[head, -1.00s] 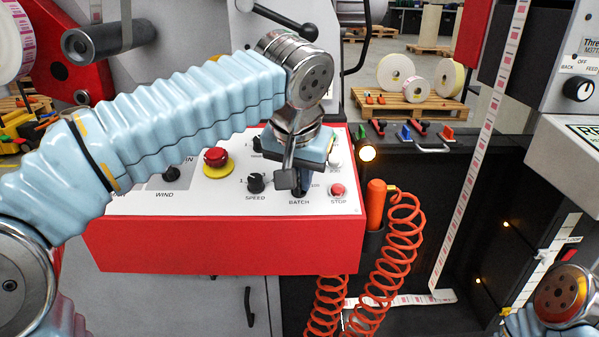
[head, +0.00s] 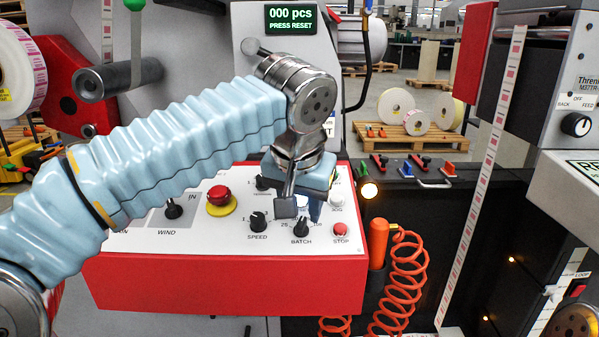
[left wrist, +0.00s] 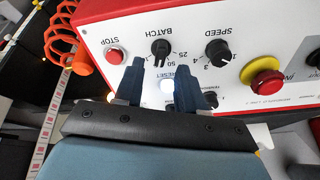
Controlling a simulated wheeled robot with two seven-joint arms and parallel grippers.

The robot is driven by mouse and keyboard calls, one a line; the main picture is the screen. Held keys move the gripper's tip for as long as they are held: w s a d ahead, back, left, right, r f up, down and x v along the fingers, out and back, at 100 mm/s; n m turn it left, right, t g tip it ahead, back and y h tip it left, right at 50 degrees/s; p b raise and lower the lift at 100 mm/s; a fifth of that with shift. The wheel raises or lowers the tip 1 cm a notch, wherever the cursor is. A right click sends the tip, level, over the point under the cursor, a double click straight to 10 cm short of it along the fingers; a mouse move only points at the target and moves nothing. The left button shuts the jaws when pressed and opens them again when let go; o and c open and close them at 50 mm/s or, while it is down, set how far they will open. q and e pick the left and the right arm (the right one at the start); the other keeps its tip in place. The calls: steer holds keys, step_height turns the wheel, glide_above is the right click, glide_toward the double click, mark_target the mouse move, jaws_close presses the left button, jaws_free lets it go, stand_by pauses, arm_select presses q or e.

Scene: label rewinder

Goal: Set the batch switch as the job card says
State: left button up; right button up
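The black batch knob (head: 301,228) is on the white top of the red control box, between the speed knob (head: 258,222) and the red stop button (head: 340,230). My left gripper (head: 300,208) is above and just behind it, hiding part of its scale. In the left wrist view the batch knob (left wrist: 160,49) lies beyond the fingertips, clear of them. The fingers are apart with nothing held, and a lit white reset button (left wrist: 167,87) shows between them. The display (head: 291,18) reads "000 pcs PRESS RESET". No readable job card shows. My right gripper is out of view.
A red emergency button (head: 218,195) on a yellow base and the wind knob (head: 173,209) are left on the panel. An orange coiled hose (head: 405,280) hangs at the box's right. A label web (head: 480,190) runs down farther right.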

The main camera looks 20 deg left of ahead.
arm_select(q)
steer(key=p+v, duration=0.1)
steer(key=v, duration=0.9)
steer(key=shift+r+p, duration=0.35)
steer(key=shift+p, duration=0.05)
steer(key=shift+s, duration=0.1)
